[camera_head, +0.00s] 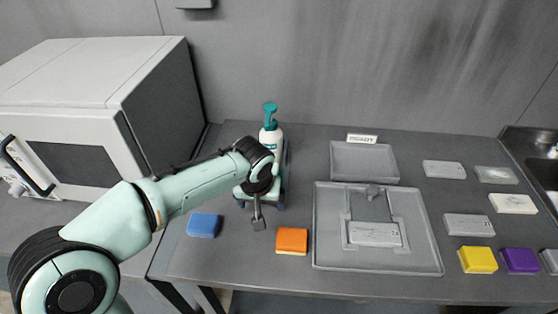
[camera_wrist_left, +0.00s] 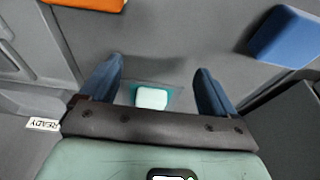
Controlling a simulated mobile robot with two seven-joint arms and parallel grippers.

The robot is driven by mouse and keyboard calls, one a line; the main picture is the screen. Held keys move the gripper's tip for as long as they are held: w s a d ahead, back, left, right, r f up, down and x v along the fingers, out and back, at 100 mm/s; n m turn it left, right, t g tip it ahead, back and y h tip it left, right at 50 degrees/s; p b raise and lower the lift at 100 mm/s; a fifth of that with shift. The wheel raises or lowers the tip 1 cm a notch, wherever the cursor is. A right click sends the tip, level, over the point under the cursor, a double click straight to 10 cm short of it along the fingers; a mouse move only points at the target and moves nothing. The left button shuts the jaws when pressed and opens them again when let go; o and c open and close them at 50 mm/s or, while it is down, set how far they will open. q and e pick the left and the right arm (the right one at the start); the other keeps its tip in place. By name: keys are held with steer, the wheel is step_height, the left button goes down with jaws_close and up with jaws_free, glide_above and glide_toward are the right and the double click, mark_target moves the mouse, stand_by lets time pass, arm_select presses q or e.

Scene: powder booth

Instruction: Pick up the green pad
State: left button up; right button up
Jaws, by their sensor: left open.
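A small pale block with teal around its edges, the only pad-like green thing I can make out, shows in the left wrist view as the green pad (camera_wrist_left: 152,97). It lies on the grey table between my left gripper's fingers, with a gap on both sides. My left gripper (camera_wrist_left: 158,88) is open, with its two blue fingers apart and nothing held. In the head view my left gripper (camera_head: 259,205) points down at the table between the blue and orange pads, and it hides the green pad there. My right gripper is not in view.
A blue pad (camera_head: 203,225) and an orange pad (camera_head: 292,240) lie close by. A pump bottle (camera_head: 271,138) stands just behind my left gripper. Right of it are a large grey tray (camera_head: 330,255), a smaller tray (camera_head: 365,160), and yellow (camera_head: 478,260) and purple (camera_head: 520,261) pads.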

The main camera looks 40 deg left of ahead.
arm_select(q)
steer(key=w+a, duration=0.1)
steer(key=w, duration=0.1)
steer(key=w+a+p, duration=0.1)
steer(key=w, duration=0.1)
steer(key=w+a, duration=0.2)
steer(key=w, duration=0.1)
steer(key=shift+w+p, duration=0.1)
steer(key=shift+p, duration=0.25)
steer(key=w+a, duration=0.1)
steer(key=w+a+p, duration=0.1)
steer(key=w, duration=0.1)
steer(key=shift+w, duration=0.25)
steer(key=x, duration=0.2)
steer(key=shift+f, duration=0.45)
steer(key=c, duration=1.1)
